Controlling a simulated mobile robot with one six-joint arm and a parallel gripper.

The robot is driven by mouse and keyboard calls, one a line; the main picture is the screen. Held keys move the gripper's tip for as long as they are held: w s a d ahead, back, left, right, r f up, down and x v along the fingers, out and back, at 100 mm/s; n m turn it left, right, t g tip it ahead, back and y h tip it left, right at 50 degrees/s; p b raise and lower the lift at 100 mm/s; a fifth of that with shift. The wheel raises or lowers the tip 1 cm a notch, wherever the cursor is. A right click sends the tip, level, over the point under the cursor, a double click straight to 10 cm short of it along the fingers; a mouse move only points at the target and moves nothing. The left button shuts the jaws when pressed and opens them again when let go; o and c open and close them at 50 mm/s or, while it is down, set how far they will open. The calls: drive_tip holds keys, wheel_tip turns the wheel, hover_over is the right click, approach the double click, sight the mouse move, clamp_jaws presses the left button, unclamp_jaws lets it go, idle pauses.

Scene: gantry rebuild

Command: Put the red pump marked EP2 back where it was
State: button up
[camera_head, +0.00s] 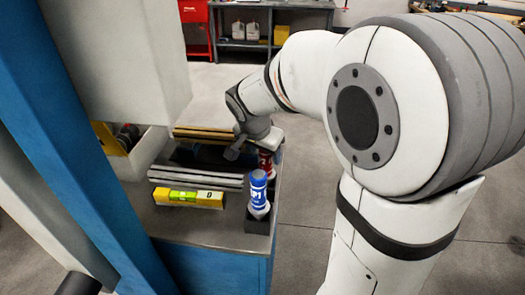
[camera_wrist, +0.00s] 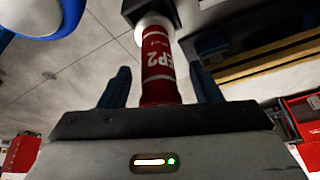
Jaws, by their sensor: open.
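The red pump marked EP2 (camera_wrist: 158,62) stands between the two fingers of my gripper (camera_wrist: 160,88) in the wrist view. The gripper is open, with a finger on each side of the pump and a visible gap to the left finger. The pump's white end meets a black block (camera_wrist: 140,8) at the top of that view. In the head view the red pump (camera_head: 266,163) is mostly hidden by my gripper (camera_head: 242,147), behind the blue pump marked EP1 (camera_head: 258,188). The blue pump stands in a black holder (camera_head: 257,222) at the bench's right edge.
A yellow level (camera_head: 188,197) lies on the bench (camera_head: 190,226), in front of several grey bars (camera_head: 195,180). A blue post (camera_head: 75,150) and a hanging grey panel (camera_head: 120,60) stand to the left. Open floor (camera_head: 300,190) lies right of the bench.

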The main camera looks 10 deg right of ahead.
drive_tip(key=v, duration=1.2)
drive_tip(key=shift+r, duration=0.4)
